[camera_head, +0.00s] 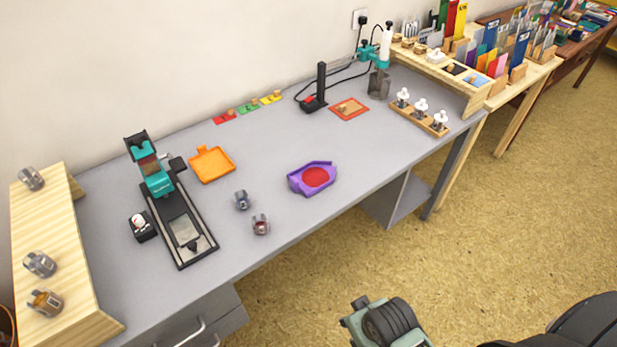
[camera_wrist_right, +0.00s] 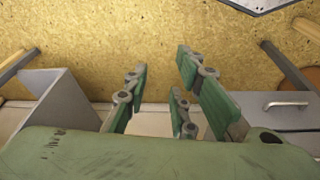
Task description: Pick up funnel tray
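A purple tray (camera_head: 297,182) with angled, funnel-like ends and a red round area inside sits on the grey table near its front edge. It appears to be the funnel tray. An orange tray (camera_head: 211,163) with a small tab lies farther back to the left. My right gripper (camera_wrist_right: 155,85) has its green-padded fingers spread apart with nothing between them. In the head view, part of my right arm's end shows at the bottom, in front of the table and well apart from the purple tray; its fingers are not clear there. My left gripper is not in view.
Two small metal pieces (camera_head: 241,200) stand left of the purple tray. A black and teal press (camera_head: 183,228) is farther left. A wooden rack with white-topped pieces (camera_head: 420,117) stands at the right. The table (camera_head: 260,160) is clear around the purple tray.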

